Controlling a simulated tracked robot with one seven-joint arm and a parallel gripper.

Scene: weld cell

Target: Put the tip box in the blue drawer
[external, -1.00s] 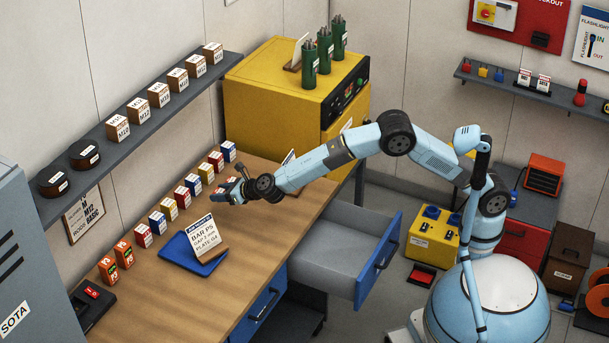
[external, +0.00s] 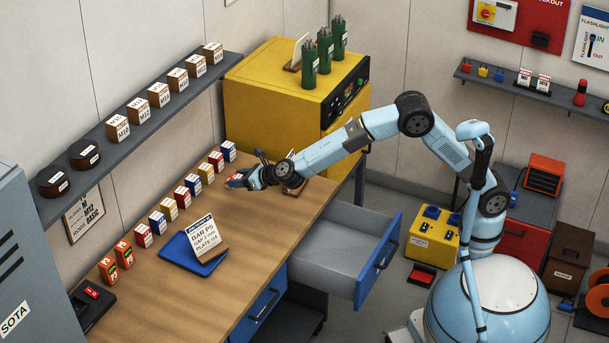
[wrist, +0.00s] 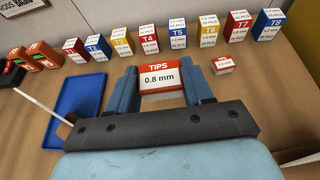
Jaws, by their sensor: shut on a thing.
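The tip box (wrist: 160,77) is a small white box with a red top band reading TIPS 0.8 mm. In the wrist view it sits between the two blue fingers of my gripper (wrist: 159,68), which is shut on it. In the external view my gripper (external: 240,181) is low over the far part of the bench, in front of the row of boxes. The box is mostly hidden there, and I cannot tell whether it touches the bench top. The open drawer (external: 378,260) has a blue front and a grey inside that looks empty.
A second small red and white box (wrist: 222,65) lies to the right of my gripper. Several coloured boxes (wrist: 178,35) stand behind. A blue tray (external: 180,258) with a sign (external: 205,240) is at the left. A closed blue drawer (external: 262,304) is left of the open one.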

